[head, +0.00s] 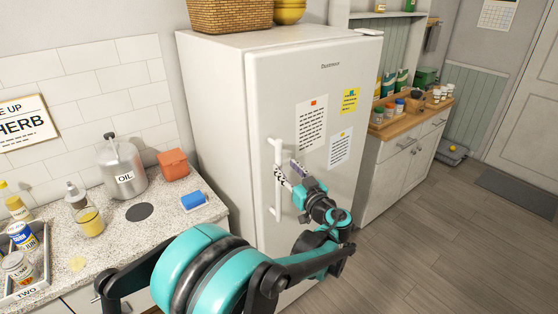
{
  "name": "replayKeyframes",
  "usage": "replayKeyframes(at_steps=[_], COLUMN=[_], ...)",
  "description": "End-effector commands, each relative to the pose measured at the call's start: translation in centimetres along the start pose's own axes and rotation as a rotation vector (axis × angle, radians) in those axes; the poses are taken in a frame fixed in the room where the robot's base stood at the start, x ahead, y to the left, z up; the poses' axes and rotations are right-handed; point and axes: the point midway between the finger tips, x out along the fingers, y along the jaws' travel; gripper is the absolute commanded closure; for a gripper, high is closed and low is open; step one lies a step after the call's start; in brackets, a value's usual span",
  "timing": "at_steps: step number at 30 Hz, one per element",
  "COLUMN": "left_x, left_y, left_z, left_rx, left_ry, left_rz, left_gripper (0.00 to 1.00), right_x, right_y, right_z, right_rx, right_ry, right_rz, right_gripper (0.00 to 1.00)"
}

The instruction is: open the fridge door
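The white fridge (273,88) stands in the middle of the head view. Its door (350,85) looks shut, with notes stuck on the front. A white vertical bar handle (278,205) runs along the door's left edge. My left gripper (287,174) is at the upper half of this handle, its fingers pointing up and left toward the bar. The fingers look spread apart, one above the other. I cannot tell whether they touch the handle. My teal and black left arm covers the lower door. My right gripper is out of view.
A speckled counter (115,245) on the left holds an oil can (122,168), a blue sponge (193,200) and several bottles. A wicker basket (230,14) sits on the fridge. A wooden-topped cabinet (405,165) stands right of the fridge.

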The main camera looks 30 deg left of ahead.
Motion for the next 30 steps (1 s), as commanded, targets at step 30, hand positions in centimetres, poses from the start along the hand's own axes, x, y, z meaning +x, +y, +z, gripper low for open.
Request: replayKeyframes(at_steps=[30], left_x=[5.6], left_y=[-0.1], left_z=[0.0], left_rx=[0.002], left_ry=[-0.003], left_rz=[0.000], left_gripper=[1.00], right_x=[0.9], right_y=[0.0], right_z=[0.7], right_rx=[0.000], right_ry=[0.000], right_rz=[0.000], right_gripper=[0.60])
